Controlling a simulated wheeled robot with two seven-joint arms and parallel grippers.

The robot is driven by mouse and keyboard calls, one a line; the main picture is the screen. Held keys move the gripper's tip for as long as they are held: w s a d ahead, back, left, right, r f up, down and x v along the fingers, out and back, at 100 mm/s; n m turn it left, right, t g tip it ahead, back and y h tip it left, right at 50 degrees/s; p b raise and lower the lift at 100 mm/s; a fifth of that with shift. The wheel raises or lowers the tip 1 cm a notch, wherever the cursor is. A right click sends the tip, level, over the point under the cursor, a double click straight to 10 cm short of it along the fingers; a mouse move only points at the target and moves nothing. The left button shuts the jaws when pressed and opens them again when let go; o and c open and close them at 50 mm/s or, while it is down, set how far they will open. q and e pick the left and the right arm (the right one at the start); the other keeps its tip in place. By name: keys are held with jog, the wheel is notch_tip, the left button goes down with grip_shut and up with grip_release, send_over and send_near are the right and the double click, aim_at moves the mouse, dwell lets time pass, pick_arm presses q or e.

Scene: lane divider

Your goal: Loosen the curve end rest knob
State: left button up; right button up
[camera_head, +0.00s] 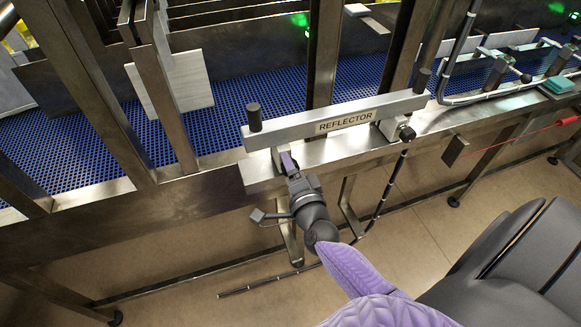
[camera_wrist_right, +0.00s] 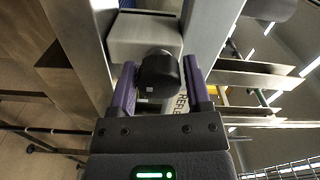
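A long grey metal bar labelled REFLECTOR (camera_head: 345,119) runs along the front rail, held by a clamp near each end. My right gripper (camera_head: 288,163) is at the clamp under the bar's left end. In the right wrist view a dark round knob (camera_wrist_right: 159,76) sits between my purple fingertips, in front of a grey metal block (camera_wrist_right: 145,36). The fingers lie close along both sides of the knob and look shut on it. In the head view the gripper hides this knob. A similar black knob (camera_head: 406,133) shows at the right clamp. My left gripper is not in view.
Black upright knobs (camera_head: 254,117) (camera_head: 422,80) top the bar's ends. Behind lies a blue conveyor belt (camera_head: 270,92) with steel posts. A black rod with light bands (camera_head: 388,187) hangs by the right clamp. A red cord (camera_head: 520,136) runs at the right.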

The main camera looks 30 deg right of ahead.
jog(key=shift+o, duration=1.1)
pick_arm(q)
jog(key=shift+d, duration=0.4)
pick_arm(e)
jog(key=shift+o, duration=0.3)
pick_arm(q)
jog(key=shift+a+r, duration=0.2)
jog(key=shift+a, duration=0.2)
pick_arm(e)
jog(key=v, duration=1)
